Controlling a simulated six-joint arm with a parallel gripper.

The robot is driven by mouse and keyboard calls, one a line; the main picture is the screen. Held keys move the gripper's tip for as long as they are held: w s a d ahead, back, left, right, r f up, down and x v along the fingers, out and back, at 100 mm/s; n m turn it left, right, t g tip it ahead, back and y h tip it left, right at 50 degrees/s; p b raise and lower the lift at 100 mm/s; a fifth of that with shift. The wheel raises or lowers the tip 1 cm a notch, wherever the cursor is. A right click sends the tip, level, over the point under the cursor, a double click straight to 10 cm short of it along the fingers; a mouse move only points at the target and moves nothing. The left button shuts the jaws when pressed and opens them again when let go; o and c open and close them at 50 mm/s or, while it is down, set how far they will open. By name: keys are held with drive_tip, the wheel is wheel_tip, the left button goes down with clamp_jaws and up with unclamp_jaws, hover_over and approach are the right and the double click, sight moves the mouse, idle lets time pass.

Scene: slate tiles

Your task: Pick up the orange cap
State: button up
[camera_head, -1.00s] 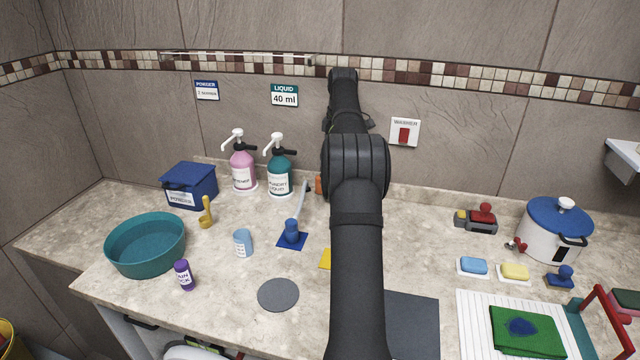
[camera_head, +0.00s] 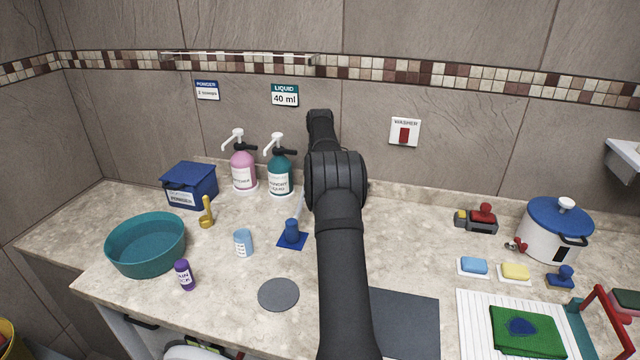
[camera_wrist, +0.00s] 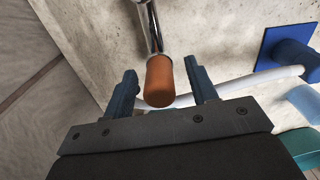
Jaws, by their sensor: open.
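The orange cap (camera_wrist: 160,84) sits on the end of a shiny metal tube (camera_wrist: 151,28) in the wrist view. My gripper (camera_wrist: 160,70) is open, with one blue finger on each side of the cap and a visible gap to both. The cap is not held. In the head view, my arm hides the cap and the gripper.
A white hose (camera_wrist: 240,84) passes by the cap to a blue holder on a square plate (camera_head: 291,235). A green liquid bottle (camera_head: 280,175) and a pink bottle (camera_head: 243,172) stand left of my arm. The tiled wall is close behind.

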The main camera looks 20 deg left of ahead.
drive_tip(key=c, duration=1.1)
drive_tip(key=shift+r, duration=0.1)
